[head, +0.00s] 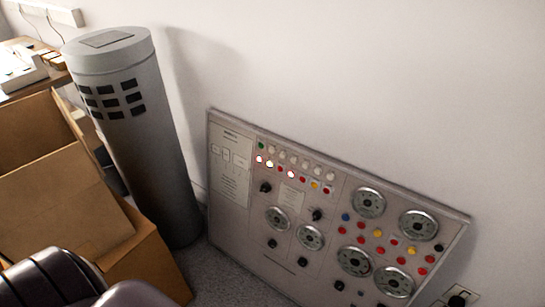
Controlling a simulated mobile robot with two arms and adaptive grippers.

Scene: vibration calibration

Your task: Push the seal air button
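A light grey control panel (235,215) leans against the wall at the lower middle and right of the head view. Rows of small coloured buttons (290,174) run along its upper left part, some of them lit. More red, yellow and blue buttons (378,233) sit among several round dials (369,203) on its right half. Black knobs (266,187) are spread over it. The labels are too small to read, so I cannot tell which button is the seal air button. Neither of my grippers is in view.
A tall grey cylinder (150,140) stands left of the panel. Open cardboard boxes (60,215) are at the left, with a dark rounded object (50,278) in front of them. A wall socket (458,296) is at the lower right. Some carpet (215,272) shows before the panel.

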